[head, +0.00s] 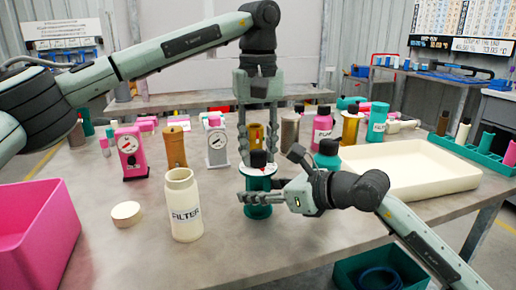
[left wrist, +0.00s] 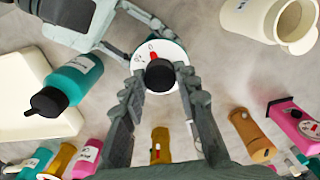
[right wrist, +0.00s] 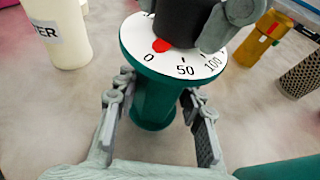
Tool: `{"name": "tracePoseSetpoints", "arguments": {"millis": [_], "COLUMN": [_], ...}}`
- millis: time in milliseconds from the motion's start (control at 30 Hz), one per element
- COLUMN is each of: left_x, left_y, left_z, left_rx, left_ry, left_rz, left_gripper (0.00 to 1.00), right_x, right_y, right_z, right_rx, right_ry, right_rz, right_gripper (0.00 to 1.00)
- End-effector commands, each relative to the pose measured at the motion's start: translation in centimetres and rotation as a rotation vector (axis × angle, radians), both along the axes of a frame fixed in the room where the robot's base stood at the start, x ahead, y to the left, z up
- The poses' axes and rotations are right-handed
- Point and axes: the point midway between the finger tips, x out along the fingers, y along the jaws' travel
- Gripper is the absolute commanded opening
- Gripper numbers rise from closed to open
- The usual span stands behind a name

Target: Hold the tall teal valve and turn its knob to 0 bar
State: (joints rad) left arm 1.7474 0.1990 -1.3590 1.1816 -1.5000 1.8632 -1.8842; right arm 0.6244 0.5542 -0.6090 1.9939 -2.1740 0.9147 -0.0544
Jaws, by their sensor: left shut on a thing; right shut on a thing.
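The tall teal valve (head: 257,211) stands upright on the table, with a white dial (right wrist: 150,50) and a black knob (left wrist: 160,76) on top. My left gripper (head: 258,155) comes from above and is shut on the knob. My right gripper (head: 243,198) comes from the right and is shut on the teal body (right wrist: 155,105) below the dial. In the right wrist view the dial reads 0, 50 and 100, and a red mark (right wrist: 161,45) sits close beside the 0. Fingers and knob hide part of the dial.
A cream FILTER jar (head: 184,210) stands left of the valve, its lid (head: 126,210) beside it. A cream tray (head: 400,170) is to the right. Pink (head: 131,155) and white (head: 216,145) gauge units and several bottles stand behind. A pink bin (head: 40,225) is at the left.

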Motion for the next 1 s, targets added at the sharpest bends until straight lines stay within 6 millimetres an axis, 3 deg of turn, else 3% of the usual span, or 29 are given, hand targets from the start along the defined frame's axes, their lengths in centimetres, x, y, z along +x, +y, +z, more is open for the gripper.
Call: {"name": "tracePoseSetpoints", "arguments": {"millis": [567, 600, 700, 733, 1000], "left_x": [-0.03, -0.04, -0.03, -0.03, -0.01], "left_y": [-0.02, -0.02, -0.02, -0.02, -0.01], "left_z": [0.04, 0.04, 0.04, 0.03, 0.03], "left_rx": [0.000, 0.000, 0.000, 0.000, 0.000], "left_ry": [0.000, 0.000, 0.000, 0.000, 0.000], "left_rz": [-0.030, -0.030, -0.030, -0.029, -0.028], "left_gripper": [0.01, 0.35, 0.47, 0.51, 0.51], "right_x": [-0.01, -0.01, -0.01, -0.01, -0.02], "right_y": [0.00, 0.00, 0.00, 0.00, -0.01], "right_z": [-0.10, -0.10, -0.10, -0.10, -0.09], "right_rx": [-0.001, -0.001, -0.001, -0.001, -0.001], "right_ry": [0.002, 0.002, 0.002, 0.002, 0.002], "right_rz": [0.000, 0.000, 0.000, 0.000, 0.000], "right_gripper": [0.00, 0.00, 0.00, 0.00, 0.00]}}
